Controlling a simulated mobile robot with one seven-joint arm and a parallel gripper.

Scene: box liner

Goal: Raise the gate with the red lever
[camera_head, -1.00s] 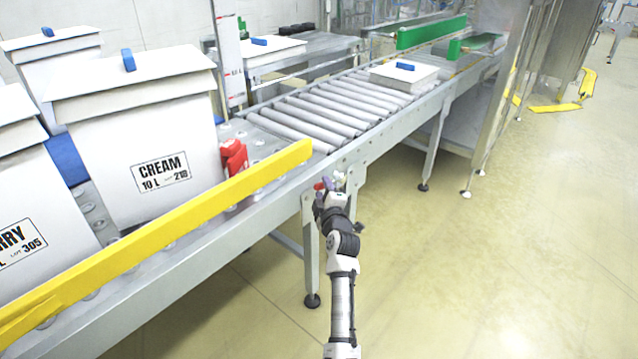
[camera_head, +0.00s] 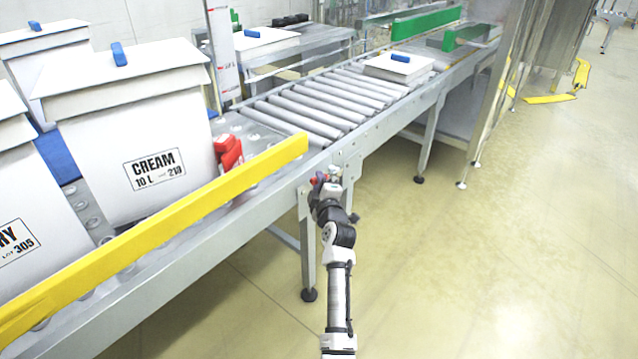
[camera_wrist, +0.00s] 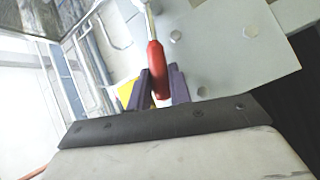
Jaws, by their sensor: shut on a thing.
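The red lever (camera_wrist: 156,70) has a rounded red grip on a pale metal rod, fixed by a pale bolted plate (camera_wrist: 235,45). In the wrist view my gripper (camera_wrist: 160,68) has its two purple fingers shut around the grip. In the head view my gripper (camera_head: 322,182) is at the conveyor's near side, below the end of the yellow rail, and a red bit of the lever (camera_head: 313,180) shows there. A red block (camera_head: 229,152) stands on the conveyor beside the box marked CREAM (camera_head: 135,150). I cannot tell whether it belongs to the gate.
The yellow rail (camera_head: 150,235) runs along the conveyor's near edge. Bare rollers (camera_head: 310,110) lead to a low white box (camera_head: 400,64) with a blue handle. Green guides (camera_head: 428,22) stand farther along. The floor (camera_head: 480,270) on the right is clear.

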